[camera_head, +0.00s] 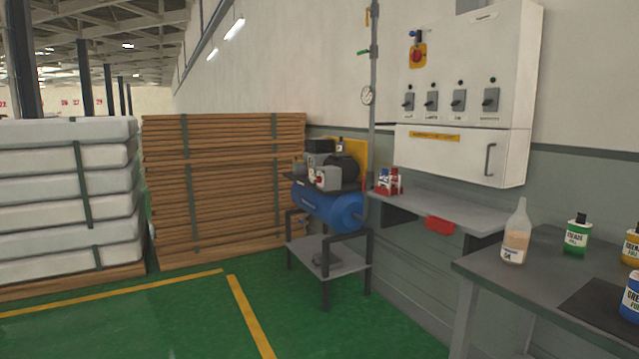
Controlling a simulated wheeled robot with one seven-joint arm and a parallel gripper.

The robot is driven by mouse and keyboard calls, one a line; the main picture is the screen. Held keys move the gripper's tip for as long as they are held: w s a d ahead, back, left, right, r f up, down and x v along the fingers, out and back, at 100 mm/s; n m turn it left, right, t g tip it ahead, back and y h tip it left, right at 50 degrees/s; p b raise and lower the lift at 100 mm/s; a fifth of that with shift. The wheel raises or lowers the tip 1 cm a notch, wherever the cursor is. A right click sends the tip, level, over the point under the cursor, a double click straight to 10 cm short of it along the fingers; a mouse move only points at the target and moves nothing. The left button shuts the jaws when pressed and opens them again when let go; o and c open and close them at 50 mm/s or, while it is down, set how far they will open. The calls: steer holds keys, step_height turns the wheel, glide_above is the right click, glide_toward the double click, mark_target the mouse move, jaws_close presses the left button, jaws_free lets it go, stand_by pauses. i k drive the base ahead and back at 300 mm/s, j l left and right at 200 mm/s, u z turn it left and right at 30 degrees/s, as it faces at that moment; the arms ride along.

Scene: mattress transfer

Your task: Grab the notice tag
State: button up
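No item can be read for certain as the notice tag. A small cluster of red and white items (389,181), some with dark markings, stands at the left end of a grey wall shelf (455,208). They are too small to tell apart, and a tag may be among them. A plain red piece (439,226) hangs at the shelf's front edge, with no readable text. My gripper is not in view.
A blue compressor (330,206) on a dark stand is left of the shelf. A grey workbench (490,268) with several bottles is at the right front. A white switch cabinet (465,100) hangs above. Stacked planks (215,190) and mattresses (65,190) stand left. Green floor (180,310) is clear.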

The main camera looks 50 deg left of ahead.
mark_target(385, 180)
steer(key=u, duration=1.05)
steer(key=i+z, duration=0.15)
steer(key=i+u, duration=0.3)
steer(key=i, duration=0.3)
steer(key=i+u, duration=0.25)
steer(key=i, duration=0.35)
steer(key=i+l+u, duration=0.3)
steer(key=i, duration=0.25)
steer(key=i+j, duration=0.1)
steer(key=i, duration=0.95)
steer(key=i+l+z, duration=0.15)
steer(key=i+z, duration=1.05)
steer(key=i+j+z, duration=0.4)
steer(key=l, duration=0.1)
